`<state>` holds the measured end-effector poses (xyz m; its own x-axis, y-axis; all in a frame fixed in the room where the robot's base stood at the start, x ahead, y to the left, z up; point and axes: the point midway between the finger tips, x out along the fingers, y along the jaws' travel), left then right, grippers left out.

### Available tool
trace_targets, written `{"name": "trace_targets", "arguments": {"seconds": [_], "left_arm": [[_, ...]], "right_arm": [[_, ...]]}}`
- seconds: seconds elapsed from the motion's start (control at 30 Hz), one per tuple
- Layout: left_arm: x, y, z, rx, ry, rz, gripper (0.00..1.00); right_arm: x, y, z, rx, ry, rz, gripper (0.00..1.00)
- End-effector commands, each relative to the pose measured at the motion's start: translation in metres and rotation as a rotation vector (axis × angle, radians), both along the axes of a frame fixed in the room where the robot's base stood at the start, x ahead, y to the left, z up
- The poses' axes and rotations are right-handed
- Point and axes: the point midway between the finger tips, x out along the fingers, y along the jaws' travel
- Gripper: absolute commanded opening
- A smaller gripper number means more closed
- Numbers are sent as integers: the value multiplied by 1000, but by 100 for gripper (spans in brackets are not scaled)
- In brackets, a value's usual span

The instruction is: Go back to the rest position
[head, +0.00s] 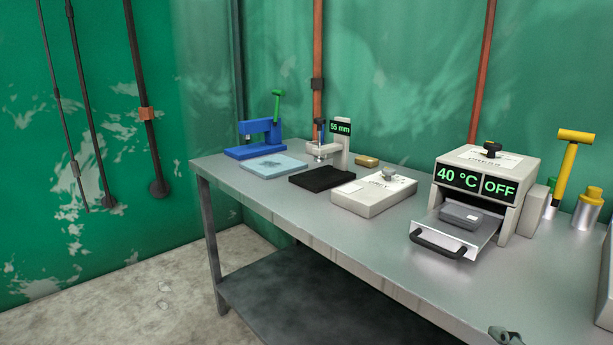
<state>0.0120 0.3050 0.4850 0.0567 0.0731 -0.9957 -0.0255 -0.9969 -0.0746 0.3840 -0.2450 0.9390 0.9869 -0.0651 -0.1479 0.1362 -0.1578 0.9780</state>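A small dark grey part (505,336), which looks like the tip of my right gripper, shows at the bottom edge, right of centre, in front of the table's front edge. Most of it is cut off by the frame, so I cannot tell whether it is open or shut. My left gripper is not in view.
A grey metal table (330,220) holds a blue press (262,138), a light blue slab (273,166), a black pad (322,177), a "55 mm" gauge (340,145), and a "40 °C / OFF" machine (487,180) with its drawer (455,235) pulled out. Floor at left is clear.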

Motion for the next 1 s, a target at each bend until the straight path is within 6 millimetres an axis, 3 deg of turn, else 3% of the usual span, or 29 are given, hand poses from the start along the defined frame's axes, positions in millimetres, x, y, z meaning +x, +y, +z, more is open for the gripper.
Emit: {"name": "trace_targets", "arguments": {"seconds": [0.07, 0.27, 0.43, 0.57, 0.67, 0.77, 0.87, 1.0], "left_arm": [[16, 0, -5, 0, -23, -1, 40], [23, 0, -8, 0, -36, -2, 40], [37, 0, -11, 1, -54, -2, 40], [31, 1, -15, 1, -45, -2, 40], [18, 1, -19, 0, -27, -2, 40], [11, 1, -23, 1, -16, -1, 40], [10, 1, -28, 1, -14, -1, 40], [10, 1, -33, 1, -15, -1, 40]], "right_arm": [[11, -1, 2, -7, -24, 4, 23], [15, -2, -39, 15, 39, 8, 23], [12, -4, -86, 67, 117, -2, 23], [5, -8, -134, 132, 201, -22, 23], [-6, -12, -178, 199, 280, -51, 23], [-27, -18, -235, 291, 389, -105, 23], [-64, -28, -304, 410, 528, -197, 23], [-139, -44, -393, 596, 730, -397, 23]]}}
